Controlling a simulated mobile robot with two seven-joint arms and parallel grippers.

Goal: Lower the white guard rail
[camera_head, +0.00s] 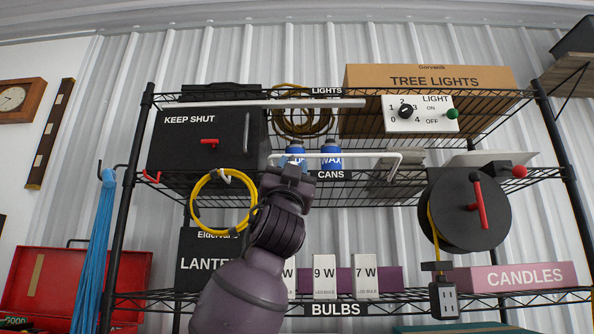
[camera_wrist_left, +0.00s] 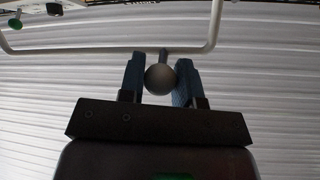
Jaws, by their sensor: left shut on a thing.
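The white guard rail (camera_head: 355,155) is a thin bar with bent ends in front of the cans on the middle shelf. It also shows across the top of the left wrist view (camera_wrist_left: 100,50). My left gripper (camera_head: 294,167) reaches up from below to the rail's left part, and its tip overlaps the blue cans. In the left wrist view its two blue fingers (camera_wrist_left: 162,80) close around a round grey knob (camera_wrist_left: 160,78) whose short stem meets the rail. The rail stands raised across the cans. My right gripper is not in view.
Blue cans (camera_head: 331,158) stand behind the rail. A coiled yellow cord (camera_head: 197,204) hangs left of my arm, and a black cable reel (camera_head: 468,213) with a red handle is at right. Bulb boxes (camera_head: 324,277) stand on the shelf below. A white bar (camera_head: 260,104) crosses the upper shelf.

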